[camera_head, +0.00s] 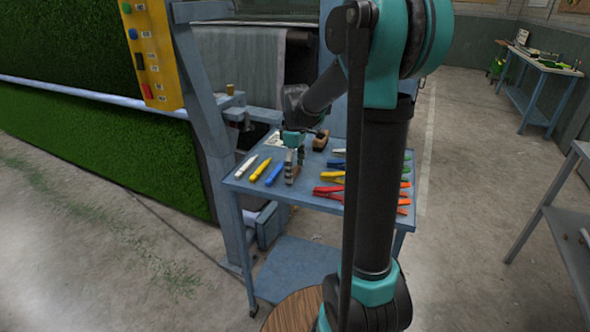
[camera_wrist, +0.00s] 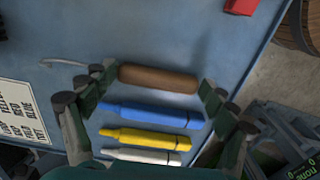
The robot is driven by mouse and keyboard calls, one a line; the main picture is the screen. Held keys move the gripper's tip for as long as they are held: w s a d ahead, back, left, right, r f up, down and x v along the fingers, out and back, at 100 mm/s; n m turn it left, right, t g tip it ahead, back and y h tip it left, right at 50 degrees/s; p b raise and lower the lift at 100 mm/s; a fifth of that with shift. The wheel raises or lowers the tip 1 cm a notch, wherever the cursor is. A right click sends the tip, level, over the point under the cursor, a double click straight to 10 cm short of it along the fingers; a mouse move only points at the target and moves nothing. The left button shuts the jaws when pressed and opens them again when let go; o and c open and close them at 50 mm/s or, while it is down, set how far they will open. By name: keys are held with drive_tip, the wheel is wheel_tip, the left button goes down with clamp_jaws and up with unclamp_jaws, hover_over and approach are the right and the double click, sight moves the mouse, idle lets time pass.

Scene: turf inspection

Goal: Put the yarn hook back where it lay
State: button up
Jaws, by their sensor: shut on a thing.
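The yarn hook (camera_wrist: 158,79) has a brown wooden handle and a thin curved metal end that points left in the wrist view. My gripper (camera_head: 293,165) is low over the blue worktable (camera_head: 250,186). In the wrist view its two fingers stand at either end of the handle, and it is shut on the yarn hook. The handle lies roughly in line with the blue marker. Whether the hook touches the tabletop cannot be told.
Blue (camera_wrist: 152,114), yellow (camera_wrist: 146,139) and white (camera_wrist: 142,156) markers lie side by side close to the gripper. Several coloured pliers (camera_head: 330,189) lie to the right. A printed card (camera_wrist: 20,115) lies on the table. A blue machine post (camera_head: 205,90) stands at left.

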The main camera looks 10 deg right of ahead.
drive_tip(key=o, duration=1.1)
wheel_tip(320, 180, up, 12)
drive_tip(key=shift+r, duration=0.1)
